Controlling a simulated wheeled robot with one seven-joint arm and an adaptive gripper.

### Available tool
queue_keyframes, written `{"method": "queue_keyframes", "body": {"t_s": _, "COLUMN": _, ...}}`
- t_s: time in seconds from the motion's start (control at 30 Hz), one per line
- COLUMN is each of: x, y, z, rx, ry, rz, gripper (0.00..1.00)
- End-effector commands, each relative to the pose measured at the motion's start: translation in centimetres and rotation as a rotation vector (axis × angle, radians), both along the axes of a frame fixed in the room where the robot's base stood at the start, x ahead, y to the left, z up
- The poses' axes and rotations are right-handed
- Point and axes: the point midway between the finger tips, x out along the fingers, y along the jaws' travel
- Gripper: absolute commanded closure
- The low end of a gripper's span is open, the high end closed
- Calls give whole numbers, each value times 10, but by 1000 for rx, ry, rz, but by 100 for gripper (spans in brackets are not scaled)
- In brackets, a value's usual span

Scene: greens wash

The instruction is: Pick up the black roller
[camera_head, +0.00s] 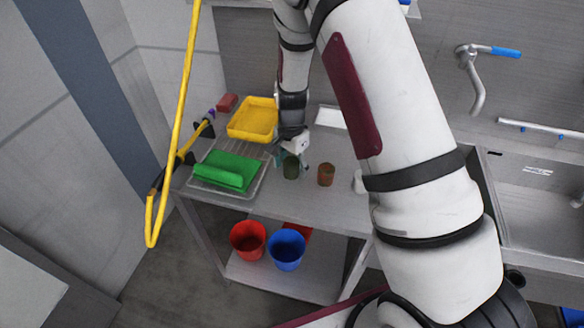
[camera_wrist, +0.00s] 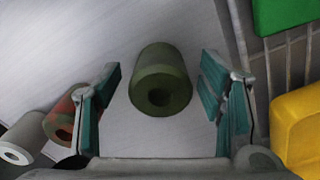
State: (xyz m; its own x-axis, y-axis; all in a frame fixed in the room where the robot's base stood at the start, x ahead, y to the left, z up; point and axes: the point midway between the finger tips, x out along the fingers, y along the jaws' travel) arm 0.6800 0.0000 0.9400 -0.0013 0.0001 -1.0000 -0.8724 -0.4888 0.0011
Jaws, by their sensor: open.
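The black roller looks dark olive green here, a short cylinder with a hole in its end. It stands on the steel table in the head view (camera_head: 291,168) and sits centrally in the wrist view (camera_wrist: 162,72). My gripper (camera_head: 292,158) is just above and behind it in the head view. In the wrist view my gripper (camera_wrist: 163,80) is open, with one teal-padded finger on each side of the roller and a visible gap on both sides. Nothing is held.
A red-brown roller (camera_head: 326,175) and a white roller (camera_wrist: 17,148) stand close by on one side. A green cloth (camera_head: 228,170) lies on a wire rack, with a yellow tray (camera_head: 252,119) behind. Red (camera_head: 248,239) and blue (camera_head: 286,249) buckets are on the lower shelf.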

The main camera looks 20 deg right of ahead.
Motion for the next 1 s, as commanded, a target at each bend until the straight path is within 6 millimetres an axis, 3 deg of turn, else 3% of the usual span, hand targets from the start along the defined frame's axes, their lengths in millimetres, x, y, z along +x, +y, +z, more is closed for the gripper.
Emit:
{"method": "queue_keyframes", "body": {"t_s": 0.27, "x": 1, "y": 0, "z": -4, "rx": 0, "ry": -1, "rz": 0, "gripper": 37}}
{"method": "queue_keyframes", "body": {"t_s": 0.37, "x": 0, "y": 0, "z": -4, "rx": 0, "ry": -1, "rz": 0, "gripper": 55}}
{"method": "queue_keyframes", "body": {"t_s": 0.5, "x": 0, "y": 0, "z": -4, "rx": 0, "ry": -1, "rz": 0, "gripper": 87}}
{"method": "queue_keyframes", "body": {"t_s": 0.53, "x": 0, "y": 0, "z": -4, "rx": 0, "ry": -1, "rz": 0, "gripper": 90}}
{"method": "queue_keyframes", "body": {"t_s": 1.0, "x": 1, "y": 0, "z": 7, "rx": 0, "ry": -4, "rz": 0, "gripper": 90}}
